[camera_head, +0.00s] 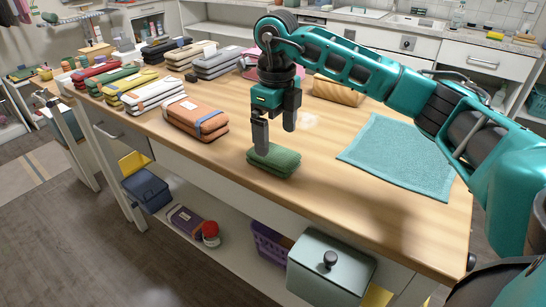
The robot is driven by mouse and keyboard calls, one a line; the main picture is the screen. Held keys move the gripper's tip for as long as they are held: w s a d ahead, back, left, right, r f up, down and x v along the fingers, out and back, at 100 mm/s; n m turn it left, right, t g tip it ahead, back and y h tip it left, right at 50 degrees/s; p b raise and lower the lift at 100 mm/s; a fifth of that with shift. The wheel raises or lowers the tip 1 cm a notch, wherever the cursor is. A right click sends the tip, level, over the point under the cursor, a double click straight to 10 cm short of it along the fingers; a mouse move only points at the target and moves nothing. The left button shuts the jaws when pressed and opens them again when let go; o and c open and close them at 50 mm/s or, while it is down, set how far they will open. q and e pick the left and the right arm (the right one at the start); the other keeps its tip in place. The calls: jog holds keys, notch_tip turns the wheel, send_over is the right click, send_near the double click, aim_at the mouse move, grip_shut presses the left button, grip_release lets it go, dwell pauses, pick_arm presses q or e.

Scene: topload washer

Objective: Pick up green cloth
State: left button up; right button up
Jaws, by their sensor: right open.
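The green cloth (272,160) is a small folded stack lying on the wooden table near its front edge. My right gripper (275,140) points down over it, its fingers apart. The left finger comes down to the cloth's left side and seems to touch or nearly touch it. The other finger is farther back and higher in the picture, behind the cloth. The cloth still rests on the table. My left gripper is out of view.
A turquoise mat (400,155) lies to the right on the table (330,195). Orange folded cloths (195,118) lie to the left, with several other folded stacks beyond. A lidded bin (330,270) is below the front edge.

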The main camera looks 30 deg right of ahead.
jog(key=shift+s+f, duration=0.15)
jog(key=shift+f, duration=2.55)
jog(key=shift+c, duration=0.5)
jog(key=c, duration=0.9)
jog(key=shift+r, duration=0.15)
jog(key=shift+c, duration=0.2)
notch_tip(320, 180, up, 12)
jog(key=p, duration=0.1)
notch_tip(320, 180, up, 8)
jog(key=p, duration=0.3)
send_over(276, 152)
